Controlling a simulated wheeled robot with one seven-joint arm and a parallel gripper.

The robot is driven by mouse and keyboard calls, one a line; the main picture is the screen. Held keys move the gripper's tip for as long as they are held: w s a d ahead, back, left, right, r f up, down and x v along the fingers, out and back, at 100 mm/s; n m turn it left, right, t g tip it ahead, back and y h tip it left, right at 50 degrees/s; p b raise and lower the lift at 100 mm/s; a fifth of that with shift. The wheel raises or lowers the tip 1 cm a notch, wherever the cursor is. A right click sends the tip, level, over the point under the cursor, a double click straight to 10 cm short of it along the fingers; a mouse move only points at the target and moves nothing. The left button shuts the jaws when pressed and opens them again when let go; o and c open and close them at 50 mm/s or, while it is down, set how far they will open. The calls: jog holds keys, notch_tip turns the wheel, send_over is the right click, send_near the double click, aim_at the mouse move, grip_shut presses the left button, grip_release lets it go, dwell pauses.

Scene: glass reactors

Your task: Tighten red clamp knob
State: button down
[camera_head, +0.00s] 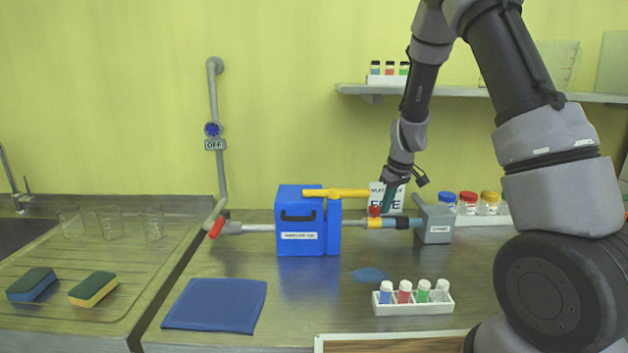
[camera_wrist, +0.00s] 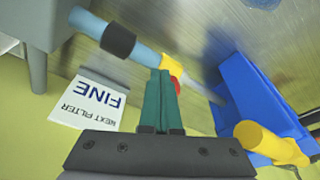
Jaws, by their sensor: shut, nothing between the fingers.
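The red clamp knob (camera_head: 374,211) sits on top of a yellow clamp (camera_head: 374,223) on the horizontal pipe, between the blue box (camera_head: 285,240) and the grey box (camera_head: 436,226). In the wrist view, part of the red knob (camera_wrist: 177,85) shows just beside my green fingertips. My gripper (camera_head: 387,207) points down at the pipe, close to the right of the knob. Its fingers (camera_wrist: 160,75) are shut together with nothing between them. They partly hide the yellow clamp (camera_wrist: 174,67) in the wrist view. I cannot tell whether the fingers touch the knob.
A sign reading "NEXT FILTER FINE" (camera_wrist: 85,105) stands behind. A white vial rack (camera_head: 413,309) and a blue cloth (camera_head: 215,305) lie in front. A red-handled valve (camera_head: 217,227) is at left.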

jog(key=shift+s+a, duration=0.55)
jog(key=shift+a, duration=0.55)
dwell(0.3)
jog(key=shift+s, duration=0.1)
jog(key=w+v, duration=0.1)
jog(key=v, duration=0.4)
jog(key=shift+s+a+r, duration=0.2)
jog(key=shift+s+r, duration=0.15)
jog(key=shift+r, duration=0.2)
jog(key=shift+d, duration=0.1)
